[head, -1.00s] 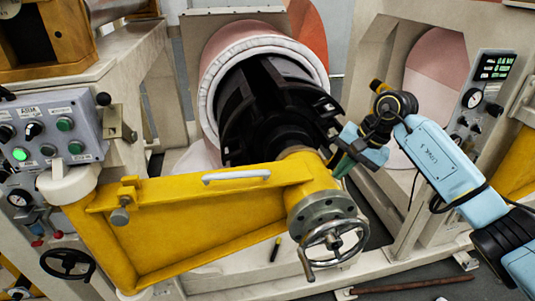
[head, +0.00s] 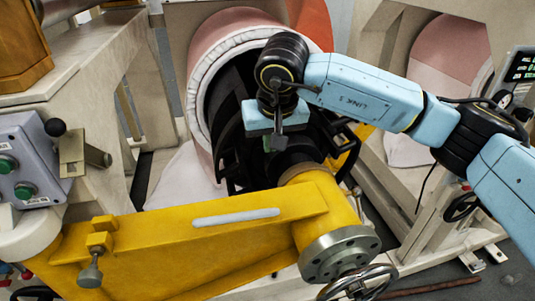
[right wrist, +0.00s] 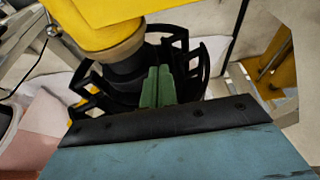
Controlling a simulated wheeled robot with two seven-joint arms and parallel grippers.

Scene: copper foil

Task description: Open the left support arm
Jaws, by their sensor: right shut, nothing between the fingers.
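The left support arm (head: 190,242) is a yellow beam across the lower part of the head view, with a pale grab handle (head: 236,217) on top and a grey flange and handwheel (head: 357,284) at its right end. Its end meets the black spindle (head: 228,150) in front of the white-rimmed roll. The arm also shows at the top of the right wrist view (right wrist: 125,10). My right gripper (head: 268,143) hangs above and behind the arm's end, in front of the spindle. In the right wrist view its green fingers (right wrist: 158,88) are together and empty. My left gripper is out of view.
A grey control box (head: 32,165) with green buttons is at the left, by a beige frame. The pink and white roll (head: 237,30) stands behind the spindle. A second beige frame (head: 375,45) is at the right. A rod (head: 430,288) lies on the floor.

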